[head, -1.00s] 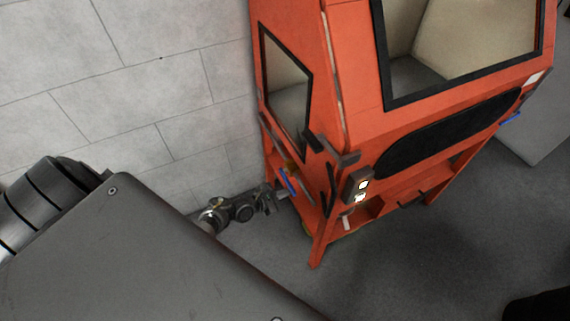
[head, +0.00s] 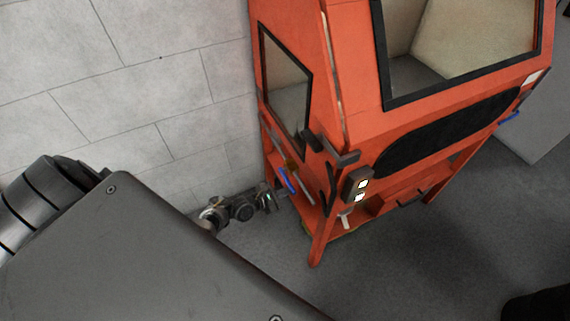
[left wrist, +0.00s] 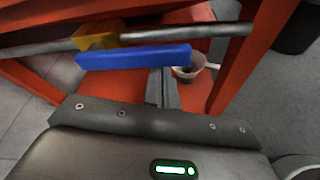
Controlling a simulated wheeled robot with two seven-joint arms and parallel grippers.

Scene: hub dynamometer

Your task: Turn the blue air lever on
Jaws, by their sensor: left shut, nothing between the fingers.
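The blue air lever (head: 287,180) is on the left side of the orange cabinet, low down. In the left wrist view the blue lever (left wrist: 135,57) lies nearly along a grey pipe (left wrist: 185,33), below a brass valve body (left wrist: 101,36). My left gripper (head: 275,199) is just left of the lever in the head view. In the left wrist view its shut fingers (left wrist: 166,82) point at the lever's underside near its right part, with nothing between them. I cannot tell whether they touch the lever. My right gripper is not in view.
The orange cabinet (head: 350,95) has a frame leg (head: 318,240) close to the right of the gripper. A grey block wall (head: 130,80) stands behind on the left. A small cup (left wrist: 192,70) shows behind the lever. The grey floor (head: 400,270) in front is clear.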

